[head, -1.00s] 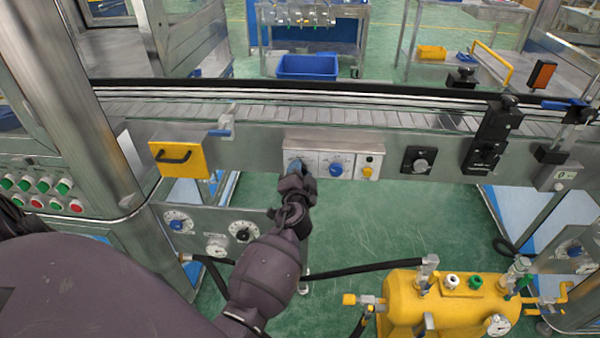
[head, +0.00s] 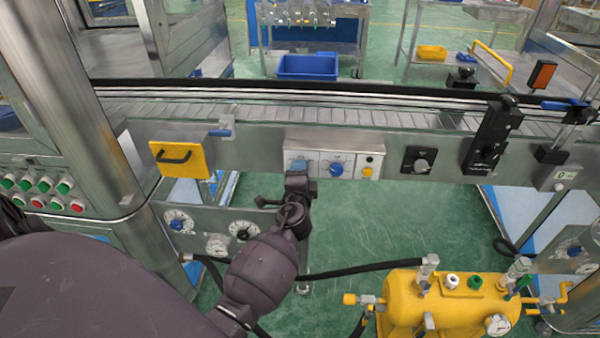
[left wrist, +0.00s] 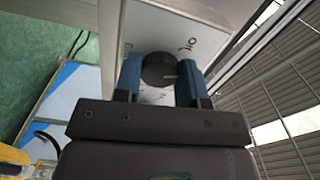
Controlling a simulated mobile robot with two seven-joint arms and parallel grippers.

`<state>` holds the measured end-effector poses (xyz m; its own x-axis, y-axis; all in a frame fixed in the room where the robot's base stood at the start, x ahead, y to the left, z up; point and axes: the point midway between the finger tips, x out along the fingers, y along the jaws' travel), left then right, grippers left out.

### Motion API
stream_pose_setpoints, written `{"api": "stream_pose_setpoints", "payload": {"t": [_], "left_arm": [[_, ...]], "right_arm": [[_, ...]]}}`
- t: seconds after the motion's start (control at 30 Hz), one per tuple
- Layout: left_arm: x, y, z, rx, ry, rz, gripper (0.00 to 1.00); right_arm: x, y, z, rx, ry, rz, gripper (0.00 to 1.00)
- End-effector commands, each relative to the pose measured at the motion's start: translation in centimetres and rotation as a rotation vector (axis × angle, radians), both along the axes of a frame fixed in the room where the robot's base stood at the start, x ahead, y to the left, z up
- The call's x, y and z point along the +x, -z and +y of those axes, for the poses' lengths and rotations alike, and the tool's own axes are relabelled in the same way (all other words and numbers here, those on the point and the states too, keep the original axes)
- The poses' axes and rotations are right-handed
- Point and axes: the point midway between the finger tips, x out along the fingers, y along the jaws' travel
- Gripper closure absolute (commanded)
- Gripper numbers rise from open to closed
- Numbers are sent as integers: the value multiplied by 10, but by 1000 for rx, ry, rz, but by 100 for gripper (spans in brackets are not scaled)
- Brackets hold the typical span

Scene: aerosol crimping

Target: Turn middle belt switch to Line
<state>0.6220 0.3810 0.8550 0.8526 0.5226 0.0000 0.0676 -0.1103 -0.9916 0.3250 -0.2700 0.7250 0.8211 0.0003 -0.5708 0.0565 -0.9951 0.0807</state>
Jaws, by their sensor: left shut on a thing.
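My left gripper (head: 299,167) is at the left section of the white switch panel (head: 318,155) on the conveyor's front. In the left wrist view, its two blue fingers (left wrist: 160,78) are shut on a black round knob (left wrist: 158,69), one finger on each side. The knob has a short light mark that points right in that view. Lettering shows on the white plate around it, but I cannot read it surely, and the fingers cover part of the plate. In the head view the knob is hidden behind my gripper. My right gripper is not in view.
A blue knob (head: 336,170) and a yellow knob (head: 368,171) sit just right of my gripper. A black dial (head: 420,165) is farther right. A yellow handled plate (head: 179,160) is at left. The conveyor belt (head: 330,112) runs above. A yellow tank (head: 450,300) stands below right.

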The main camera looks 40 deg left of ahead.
Motion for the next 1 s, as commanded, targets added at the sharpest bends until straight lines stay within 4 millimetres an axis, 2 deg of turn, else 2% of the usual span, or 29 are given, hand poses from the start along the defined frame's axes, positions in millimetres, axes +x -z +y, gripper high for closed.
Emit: {"api": "stream_pose_setpoints", "payload": {"t": [0.4, 0.6, 1.0], "left_arm": [[1, -2, 0, 236, 1, 142, 86], [0, -1, 0, 285, 0, 172, 86], [0, -1, 0, 304, 0, 184, 86]], "right_arm": [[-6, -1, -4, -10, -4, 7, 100], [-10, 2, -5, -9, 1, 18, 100], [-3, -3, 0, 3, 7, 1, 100]]}}
